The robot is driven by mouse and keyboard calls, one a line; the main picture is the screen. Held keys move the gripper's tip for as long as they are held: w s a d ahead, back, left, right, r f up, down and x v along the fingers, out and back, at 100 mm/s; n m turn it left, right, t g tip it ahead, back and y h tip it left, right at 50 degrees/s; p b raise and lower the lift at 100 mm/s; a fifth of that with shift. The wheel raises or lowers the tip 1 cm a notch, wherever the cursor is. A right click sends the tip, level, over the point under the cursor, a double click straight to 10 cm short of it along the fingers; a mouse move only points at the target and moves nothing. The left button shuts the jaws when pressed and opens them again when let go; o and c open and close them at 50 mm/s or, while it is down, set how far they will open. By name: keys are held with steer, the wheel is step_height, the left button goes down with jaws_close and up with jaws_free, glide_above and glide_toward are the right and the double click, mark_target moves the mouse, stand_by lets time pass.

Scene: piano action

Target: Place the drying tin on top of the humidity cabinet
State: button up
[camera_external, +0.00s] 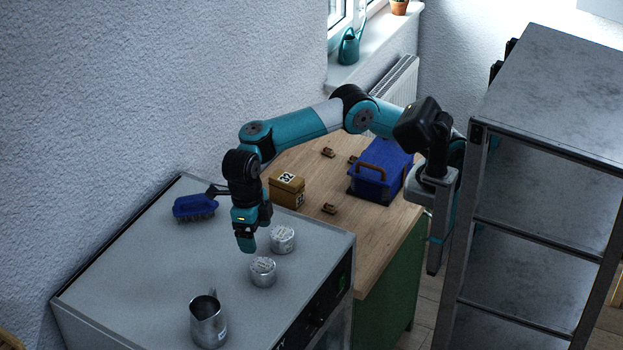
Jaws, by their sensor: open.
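Two small round silver tins with pale printed lids stand upright on the grey top of a cabinet (130,260), which looks like the humidity cabinet. One tin (283,240) is nearer the wooden worktop, and the other tin (263,272) is a little nearer the camera. I cannot read the lids, so I cannot tell which is the drying tin. My gripper (247,243) points down just left of both tins, open, with nothing seen in it. Its fingers overlap each other from this side, and its exact height above the top is unclear.
A metal jug (209,324) stands at the cabinet's front, and a blue brush (194,206) lies at its back left. A wooden worktop (315,160) holds a box marked 32 (287,190) and a blue toolbox (379,172). A metal shelf rack (545,85) stands right.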

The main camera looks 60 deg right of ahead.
steer(key=w+d+r+m+y, duration=0.1)
steer(key=w+d+r+m, duration=0.15)
steer(key=d+m, duration=0.55)
steer(key=w+d+r+m+y, duration=0.1)
steer(key=d+r+m, duration=0.2)
steer(key=d+m, duration=0.55)
steer(key=s+d+f+m, duration=0.1)
steer(key=s+d+m, duration=0.3)
steer(key=d+m, duration=0.1)
steer(key=s+d+f+m+t+y, duration=0.1)
steer(key=s+d+m, duration=0.3)
steer(key=d, duration=0.4)
steer(key=s+d+f+m+y, duration=0.1)
steer(key=s+d+f+m, duration=0.1)
steer(key=s+d+m, duration=0.2)
steer(key=d+m, duration=0.1)
steer(key=d, duration=0.2)
steer(key=shift+d+m, duration=0.15)
steer(key=shift+m, duration=0.2)
